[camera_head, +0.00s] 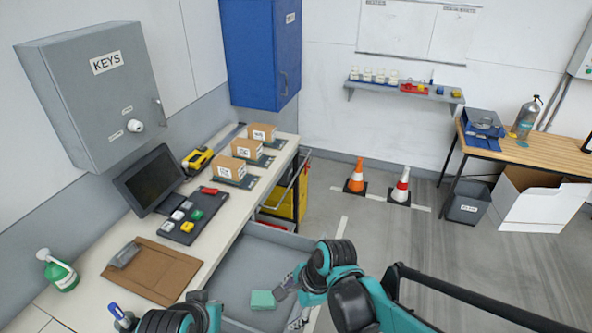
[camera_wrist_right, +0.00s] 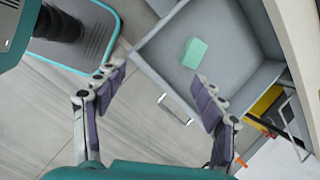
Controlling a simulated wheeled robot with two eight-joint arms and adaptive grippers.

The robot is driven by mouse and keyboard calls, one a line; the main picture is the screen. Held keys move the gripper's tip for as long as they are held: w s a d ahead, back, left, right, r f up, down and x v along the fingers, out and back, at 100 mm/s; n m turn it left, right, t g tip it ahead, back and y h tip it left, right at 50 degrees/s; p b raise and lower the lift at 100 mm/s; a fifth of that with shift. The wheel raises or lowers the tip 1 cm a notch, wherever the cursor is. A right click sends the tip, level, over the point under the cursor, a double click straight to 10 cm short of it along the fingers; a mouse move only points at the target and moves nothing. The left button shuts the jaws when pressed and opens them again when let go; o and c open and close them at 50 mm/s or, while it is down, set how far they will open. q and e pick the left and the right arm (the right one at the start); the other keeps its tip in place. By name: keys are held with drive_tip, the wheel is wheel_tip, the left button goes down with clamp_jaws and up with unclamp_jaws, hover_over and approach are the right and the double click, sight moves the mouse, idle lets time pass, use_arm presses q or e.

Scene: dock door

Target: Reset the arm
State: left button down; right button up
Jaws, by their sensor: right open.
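My right arm comes in from the lower right in the head view. Its gripper (camera_head: 291,303) is over the near right part of an open grey drawer (camera_head: 240,262). In the right wrist view the two fingers of this gripper (camera_wrist_right: 158,78) stand wide apart with nothing between them. A flat green block (camera_head: 262,299) lies in the drawer, close to the left of the gripper in the head view. It also shows in the right wrist view (camera_wrist_right: 194,52), beyond the fingertips. Links of my left arm show at the bottom left of the head view; its fingers are not visible.
The counter holds a brown clipboard (camera_head: 152,272), a monitor (camera_head: 149,180), a button panel (camera_head: 184,220), several boxes and a green-white spray bottle (camera_head: 59,272). A grey KEYS cabinet (camera_head: 95,95) hangs above.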

drive_tip(key=s+d+n+t+h+b, duration=0.2)
drive_tip(key=d+n+t+b, duration=0.1)
drive_tip(key=d+n, duration=0.4)
drive_tip(key=s+d+f+n+t+h+b, duration=0.1)
drive_tip(key=d+n+b, duration=0.4)
drive_tip(key=d, duration=0.7)
drive_tip(key=s+n+t+h, duration=0.1)
drive_tip(key=n+t, duration=0.1)
drive_tip(key=shift+s+f+n, duration=0.2)
drive_tip(key=shift+s+n, duration=0.15)
drive_tip(key=shift+n, duration=0.05)
